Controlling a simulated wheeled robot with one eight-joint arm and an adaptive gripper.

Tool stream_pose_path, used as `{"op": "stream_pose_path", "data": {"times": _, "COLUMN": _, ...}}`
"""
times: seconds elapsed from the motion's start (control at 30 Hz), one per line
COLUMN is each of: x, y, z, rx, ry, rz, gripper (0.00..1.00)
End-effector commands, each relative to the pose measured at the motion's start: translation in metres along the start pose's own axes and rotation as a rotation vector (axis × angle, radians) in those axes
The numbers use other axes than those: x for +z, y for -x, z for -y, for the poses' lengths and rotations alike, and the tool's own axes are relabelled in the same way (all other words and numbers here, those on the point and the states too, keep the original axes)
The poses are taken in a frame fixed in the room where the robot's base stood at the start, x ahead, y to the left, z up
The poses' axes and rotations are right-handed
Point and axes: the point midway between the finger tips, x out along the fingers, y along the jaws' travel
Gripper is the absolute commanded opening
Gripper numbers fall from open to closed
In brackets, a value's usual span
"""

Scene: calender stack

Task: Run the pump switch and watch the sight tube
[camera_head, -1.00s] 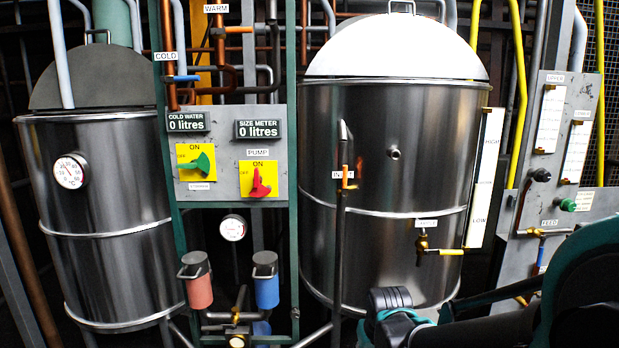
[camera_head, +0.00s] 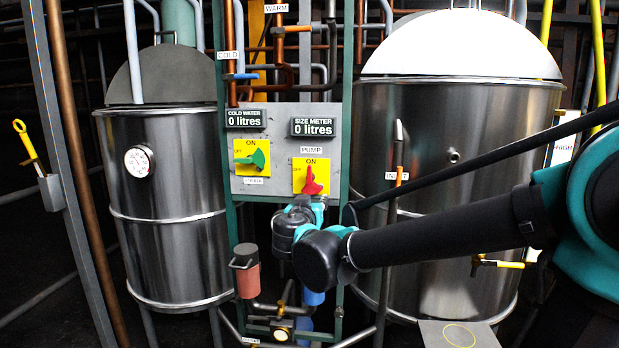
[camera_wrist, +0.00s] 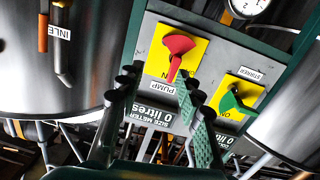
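The red pump switch (camera_head: 312,182) sits on a yellow plate on the grey panel, its narrow end pointing up towards the ON mark. In the wrist view the switch (camera_wrist: 177,50) appears upside down, just beyond the fingertips. My gripper (camera_wrist: 162,84) is open, its fingers apart with nothing between them; I cannot tell whether it touches the switch. In the head view my wrist hides most of the gripper just below the pump plate. The size meter (camera_head: 314,127) reads 0 litres. The white sight tube strip (camera_head: 562,152) shows its HIGH end; my arm hides the lower part.
The green stirrer switch (camera_head: 252,158) is close on the left of the pump switch. The inlet pipe (camera_head: 398,170) stands close on the right. Red (camera_head: 246,278) and blue cylinders hang below the panel. Large steel tanks (camera_head: 165,190) stand on both sides.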

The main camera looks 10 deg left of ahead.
Motion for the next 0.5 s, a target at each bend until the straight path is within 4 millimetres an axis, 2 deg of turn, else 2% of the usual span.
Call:
{"op": "stream_pose_path", "data": {"times": 0.03, "x": -0.011, "y": 0.005, "z": 0.016, "rx": -0.027, "ry": -0.011, "rz": -0.032, "gripper": 0.36}}
{"op": "stream_pose_path", "data": {"times": 0.1, "x": -0.021, "y": 0.009, "z": 0.027, "rx": -0.046, "ry": -0.024, "rz": -0.061, "gripper": 0.36}}
{"op": "stream_pose_path", "data": {"times": 0.23, "x": -0.028, "y": 0.007, "z": 0.033, "rx": -0.057, "ry": -0.033, "rz": -0.08, "gripper": 0.36}}
{"op": "stream_pose_path", "data": {"times": 0.37, "x": -0.029, "y": -0.009, "z": 0.033, "rx": -0.054, "ry": -0.032, "rz": -0.079, "gripper": 0.36}}
{"op": "stream_pose_path", "data": {"times": 0.5, "x": -0.031, "y": -0.036, "z": 0.034, "rx": -0.052, "ry": -0.032, "rz": -0.078, "gripper": 0.36}}
